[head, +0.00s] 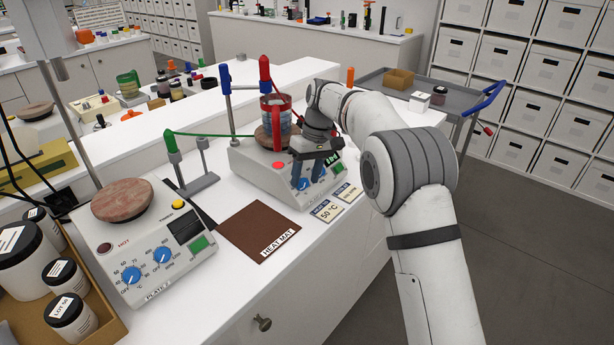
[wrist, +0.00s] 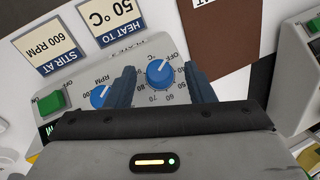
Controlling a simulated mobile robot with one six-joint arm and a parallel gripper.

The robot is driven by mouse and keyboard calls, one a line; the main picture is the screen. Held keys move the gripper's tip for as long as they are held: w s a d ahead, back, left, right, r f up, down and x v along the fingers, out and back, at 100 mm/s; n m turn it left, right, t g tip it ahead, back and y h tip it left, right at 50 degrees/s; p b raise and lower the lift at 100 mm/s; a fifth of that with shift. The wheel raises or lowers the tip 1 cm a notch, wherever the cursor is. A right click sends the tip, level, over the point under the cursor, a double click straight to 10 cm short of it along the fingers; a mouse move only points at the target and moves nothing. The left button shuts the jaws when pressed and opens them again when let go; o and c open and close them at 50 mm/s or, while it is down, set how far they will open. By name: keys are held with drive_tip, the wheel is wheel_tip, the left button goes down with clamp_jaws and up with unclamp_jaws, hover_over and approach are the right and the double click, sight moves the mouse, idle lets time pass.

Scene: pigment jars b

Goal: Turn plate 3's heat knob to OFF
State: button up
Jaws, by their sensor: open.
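Plate 3 (head: 262,176) is the light grey hotplate at the centre of the head view. Its blue heat knob (wrist: 160,73), beside the °C mark, shows in the wrist view. A small white pointer mark is on the knob, but I cannot tell its exact setting. My gripper (wrist: 160,78) is open, with one dark blue finger on each side of the heat knob; I cannot tell whether they touch it. In the head view my gripper (head: 307,178) reaches down over the front panel. The blue RPM knob (wrist: 100,96) sits just outside one finger.
A red-handled beaker (head: 277,113) stands on plate 3's round top. Cards reading 50 °C (head: 326,211) and 600 RPM lie in front. A brown heat mat (head: 255,226) lies to the left, then plate 2 (head: 150,262). Red and blue-topped posts stand behind plate 3.

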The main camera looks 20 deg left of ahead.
drive_tip(key=v, duration=0.7)
drive_tip(key=shift+r+p, duration=0.3)
drive_tip(key=shift+p, duration=0.05)
drive_tip(key=shift+d, duration=0.1)
drive_tip(key=s+d+r+m+t, duration=0.1)
drive_tip(key=s+d+r+m, duration=0.15)
drive_tip(key=d, duration=0.45)
drive_tip(key=s+d+r+m+t, duration=0.1)
drive_tip(key=s+d, duration=0.3)
drive_tip(key=d, duration=0.4)
drive_tip(key=s+d+r+m+t, duration=0.1)
drive_tip(key=s+d+r+m, duration=0.15)
drive_tip(key=d, duration=0.45)
drive_tip(key=s+d+f+m, duration=0.1)
drive_tip(key=s+d+f, duration=0.2)
drive_tip(key=s, duration=0.4)
drive_tip(key=s+d+f+m+t+h, duration=0.1)
drive_tip(key=s+d+f+m, duration=0.1)
drive_tip(key=s+d, duration=0.4)
drive_tip(key=s+d+f+m+t, duration=0.1)
drive_tip(key=s+d+f, duration=0.3)
drive_tip(key=s, duration=0.4)
drive_tip(key=shift+s+d+m+h, duration=0.25)
drive_tip(key=shift+s+m+h, duration=0.05)
drive_tip(key=shift+s, duration=0.1)
